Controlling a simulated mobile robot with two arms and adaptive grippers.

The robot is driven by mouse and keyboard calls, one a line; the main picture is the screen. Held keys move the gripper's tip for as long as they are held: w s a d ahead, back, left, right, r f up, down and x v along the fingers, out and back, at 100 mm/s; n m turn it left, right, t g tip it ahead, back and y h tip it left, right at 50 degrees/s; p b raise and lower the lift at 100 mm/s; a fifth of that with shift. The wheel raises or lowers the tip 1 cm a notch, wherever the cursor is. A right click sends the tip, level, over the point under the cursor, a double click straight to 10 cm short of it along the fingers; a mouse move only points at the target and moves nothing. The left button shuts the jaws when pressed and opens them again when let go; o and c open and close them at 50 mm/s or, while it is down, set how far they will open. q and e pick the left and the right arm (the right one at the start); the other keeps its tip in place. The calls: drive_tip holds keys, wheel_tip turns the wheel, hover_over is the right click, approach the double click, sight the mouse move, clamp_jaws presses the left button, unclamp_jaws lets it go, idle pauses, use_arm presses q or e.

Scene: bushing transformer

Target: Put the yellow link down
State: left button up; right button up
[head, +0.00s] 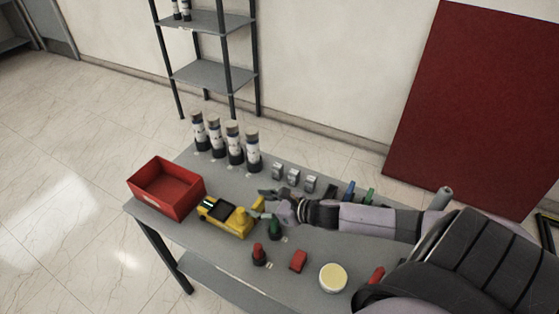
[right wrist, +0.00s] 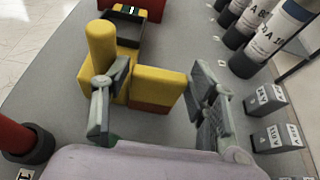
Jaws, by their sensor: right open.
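The yellow link (head: 257,204) is a small yellow block at the right end of the yellow device (head: 228,216) on the grey table. In the right wrist view the link (right wrist: 158,86) has an orange lower edge and sits beside the device's upright yellow post (right wrist: 101,45). My right gripper (head: 265,201) reaches in from the right at the link. In the right wrist view its fingers (right wrist: 155,90) are open on either side of the link, with a gap at the right finger. I cannot tell whether the link touches the device. My left gripper is out of view.
A red bin (head: 187,204) stands left of the device. Several labelled cylinders (head: 234,144) and small grey blocks (head: 293,178) line the back. A green plug (head: 275,231), red plug (head: 259,256), red block (head: 298,261) and pale round lid (head: 333,278) are in front.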

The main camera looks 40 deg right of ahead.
drive_tip(key=v, duration=1.1)
idle(0.5)
